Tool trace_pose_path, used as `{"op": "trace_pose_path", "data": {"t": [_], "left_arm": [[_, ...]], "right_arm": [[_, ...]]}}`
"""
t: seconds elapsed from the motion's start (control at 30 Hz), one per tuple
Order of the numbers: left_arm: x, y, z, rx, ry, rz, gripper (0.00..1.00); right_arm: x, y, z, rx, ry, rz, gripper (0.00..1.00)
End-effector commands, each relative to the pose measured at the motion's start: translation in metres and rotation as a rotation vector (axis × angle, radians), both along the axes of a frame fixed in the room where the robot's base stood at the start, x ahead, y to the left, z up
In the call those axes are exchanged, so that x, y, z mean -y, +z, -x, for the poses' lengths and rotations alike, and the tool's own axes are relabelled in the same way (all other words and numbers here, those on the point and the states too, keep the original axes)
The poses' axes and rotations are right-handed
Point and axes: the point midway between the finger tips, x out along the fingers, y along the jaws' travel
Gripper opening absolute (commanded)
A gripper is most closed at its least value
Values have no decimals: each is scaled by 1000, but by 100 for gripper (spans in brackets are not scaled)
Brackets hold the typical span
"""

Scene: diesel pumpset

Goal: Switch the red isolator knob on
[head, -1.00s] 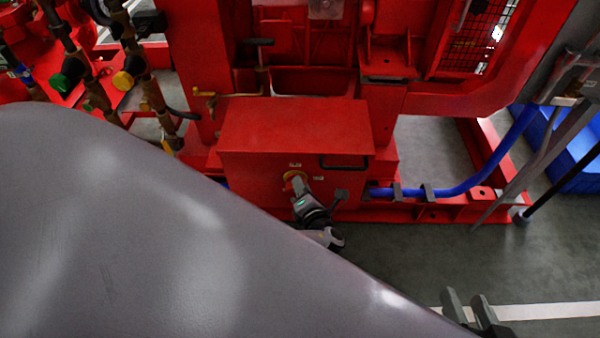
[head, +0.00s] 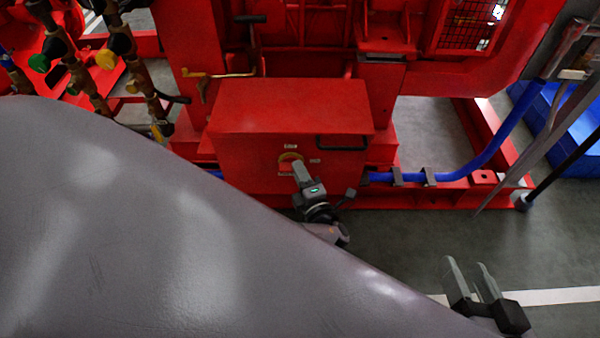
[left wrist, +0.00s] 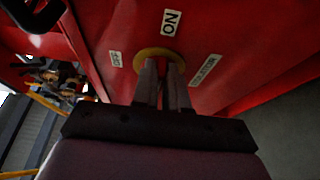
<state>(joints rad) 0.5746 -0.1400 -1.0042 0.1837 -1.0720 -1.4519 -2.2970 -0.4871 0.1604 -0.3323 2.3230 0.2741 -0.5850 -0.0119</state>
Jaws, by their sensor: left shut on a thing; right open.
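The red isolator knob sits on a round yellow plate (head: 289,157) on the front of a red box (head: 250,152). The plate also shows in the left wrist view (left wrist: 142,59), with an ON label (left wrist: 171,22) above it. My left gripper (head: 299,170) is at the plate. In the left wrist view its two fingers (left wrist: 162,75) are shut on the knob, a red strip of which shows between them. The fingers hide most of the knob, so its exact angle is unclear. My right gripper (head: 467,265) is open and empty, low at the right above the floor.
A black handle (head: 342,142) is on the box, right of the plate. A blue hose (head: 455,174) runs right from the box. Brass valves (head: 125,60) stand at the left. Open grey floor (head: 400,240) lies in front. My large grey arm link covers the lower left.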

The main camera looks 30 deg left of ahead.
Motion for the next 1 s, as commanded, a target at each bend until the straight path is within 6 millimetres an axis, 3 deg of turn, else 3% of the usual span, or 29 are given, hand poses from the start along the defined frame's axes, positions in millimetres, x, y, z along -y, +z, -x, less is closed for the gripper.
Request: {"op": "trace_pose_path", "data": {"t": [0.4, 0.43, 0.5, 1.0], "left_arm": [[-7, -1, 4, -9, 16, -19, 0], [-7, -1, 4, -9, 16, -19, 22], [-7, -1, 3, -9, 15, -18, 38], [-6, 0, 2, -5, 6, -10, 38]], "right_arm": [[1, 0, 0, 3, -1, 2, 47], [1, 0, 0, 3, -1, 2, 47], [1, 0, 0, 3, -1, 2, 47], [0, 2, 0, 0, 0, 0, 47]]}}
